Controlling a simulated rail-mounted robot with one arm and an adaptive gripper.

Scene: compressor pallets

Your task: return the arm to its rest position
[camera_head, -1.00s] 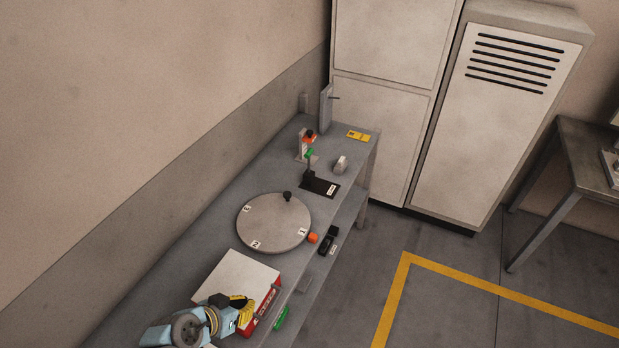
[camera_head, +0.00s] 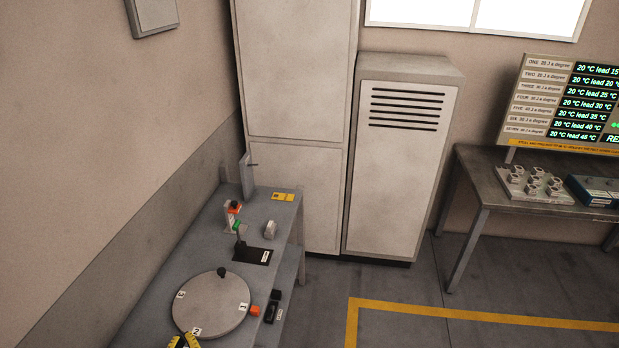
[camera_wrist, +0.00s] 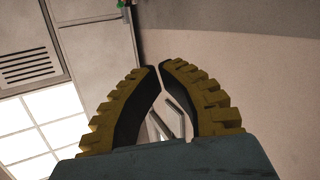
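In the wrist view, my gripper (camera_wrist: 160,66) shows two yellow ribbed fingers with dark inner pads. They curve inward and their tips nearly meet, with only a thin slit between them. Nothing is held between them; wall and a pale bracket-like shape show through the gap behind. In the head view, only the yellow-and-black end of my gripper (camera_head: 184,342) shows at the bottom edge, by the near side of the round disc (camera_head: 210,303). The rest of my arm is out of that view.
The grey bench (camera_head: 190,252) runs along the left wall. It carries a black-based lever (camera_head: 252,256), a small orange-and-green device (camera_head: 233,215) and a yellow card (camera_head: 283,197). Tall cabinets stand behind it. A second table (camera_head: 485,208) stands right; the floor between is clear.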

